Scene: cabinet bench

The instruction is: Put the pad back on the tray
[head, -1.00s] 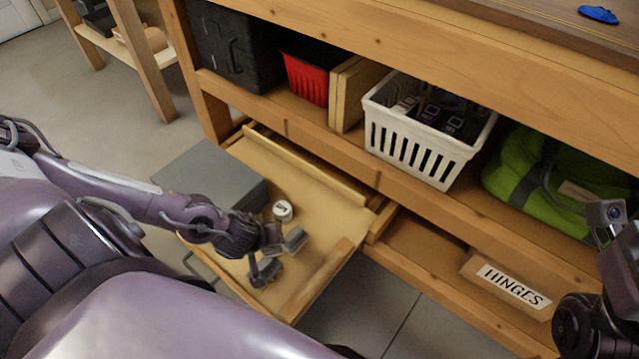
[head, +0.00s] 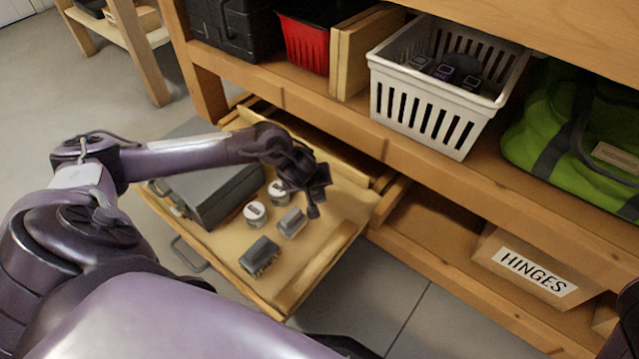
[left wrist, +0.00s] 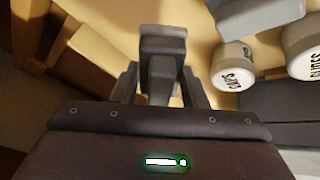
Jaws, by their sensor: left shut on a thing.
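My left gripper (head: 312,190) is over the far right part of the pulled-out wooden tray (head: 335,215). In the left wrist view the gripper (left wrist: 161,85) is shut on a small grey block, which I take for the pad (left wrist: 163,48). In the head view the dark gripper largely hides the pad. The gap between pad and tray cannot be judged. On the tray stand two white-lidded jars (head: 256,213), a light grey block (head: 292,222) and a dark grey block (head: 260,256). My right gripper is not in view.
A grey case (head: 210,185) takes up the tray's left side. A raised wooden strip (head: 325,265) runs along its right side. Above are a red bin (head: 305,45), a white basket (head: 425,105) and a green bag (head: 575,130). A HINGES box (head: 535,270) sits lower right.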

